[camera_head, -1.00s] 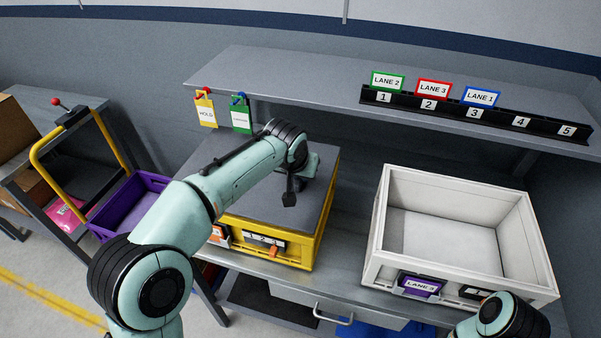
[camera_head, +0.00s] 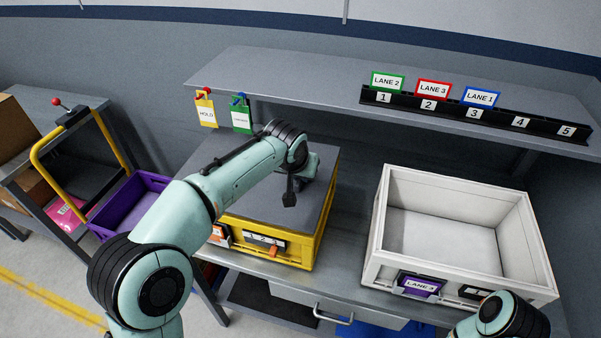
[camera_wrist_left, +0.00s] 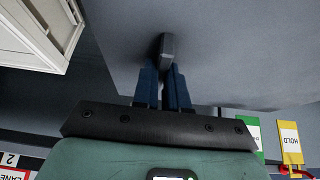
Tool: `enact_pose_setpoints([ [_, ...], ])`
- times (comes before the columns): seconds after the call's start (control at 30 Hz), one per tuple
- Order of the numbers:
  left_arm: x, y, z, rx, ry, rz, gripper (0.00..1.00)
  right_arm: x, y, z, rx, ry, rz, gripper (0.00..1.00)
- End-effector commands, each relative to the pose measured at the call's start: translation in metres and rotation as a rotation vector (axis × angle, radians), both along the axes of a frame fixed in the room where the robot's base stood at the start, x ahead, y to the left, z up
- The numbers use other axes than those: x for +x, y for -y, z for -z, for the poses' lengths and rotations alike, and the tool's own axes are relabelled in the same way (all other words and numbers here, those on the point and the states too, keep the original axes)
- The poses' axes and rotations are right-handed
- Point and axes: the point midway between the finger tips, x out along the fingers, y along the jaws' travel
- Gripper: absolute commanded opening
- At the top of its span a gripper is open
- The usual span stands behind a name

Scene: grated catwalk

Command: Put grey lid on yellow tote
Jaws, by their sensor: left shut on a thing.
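The grey lid (camera_head: 262,211) lies flat over the top of the yellow tote (camera_head: 307,240) on the bench in the head view. The lid's flat surface (camera_wrist_left: 225,50) fills much of the left wrist view, with a small grey handle (camera_wrist_left: 167,45) standing on it. My left gripper (camera_wrist_left: 164,82) is shut on this handle, its two blue fingers on either side. In the head view my left gripper (camera_head: 290,190) is above the lid, and my arm covers the lid's left and back parts. I cannot see whether the lid's far edges are seated. My right gripper is out of view.
An empty white tote (camera_head: 455,188) stands on the bench at right. A shelf (camera_head: 290,85) with lane cards and hanging tags (camera_head: 205,112) runs above and behind. A narrow bench strip (camera_head: 345,225) separates the totes.

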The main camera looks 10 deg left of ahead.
Motion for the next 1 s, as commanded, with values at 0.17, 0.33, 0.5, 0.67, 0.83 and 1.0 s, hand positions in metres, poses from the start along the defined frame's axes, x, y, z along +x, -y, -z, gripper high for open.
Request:
enact_pose_setpoints([
  [0.17, 0.0006, -0.0003, -0.0019, 0.0, 0.004, 0.001, 0.0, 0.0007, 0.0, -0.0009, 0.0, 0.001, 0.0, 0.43],
  [0.33, 0.0005, -0.0003, -0.0019, 0.0, 0.004, 0.001, 0.0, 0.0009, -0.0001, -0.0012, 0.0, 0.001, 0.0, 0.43],
  [0.5, 0.0003, -0.0003, -0.0014, 0.0, 0.004, 0.001, 0.0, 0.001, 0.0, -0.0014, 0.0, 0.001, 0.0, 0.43],
  [0.67, 0.0002, -0.0003, 0.0014, 0.0, 0.004, 0.001, 0.0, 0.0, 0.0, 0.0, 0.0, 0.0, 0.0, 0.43],
  [0.83, 0.0002, -0.0003, 0.0042, 0.001, 0.003, 0.0, 0.0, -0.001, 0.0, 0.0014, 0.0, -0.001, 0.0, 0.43],
  [1.0, 0.0003, -0.0004, 0.0042, 0.001, 0.004, 0.0, 0.0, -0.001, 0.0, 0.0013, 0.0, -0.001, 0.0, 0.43],
])
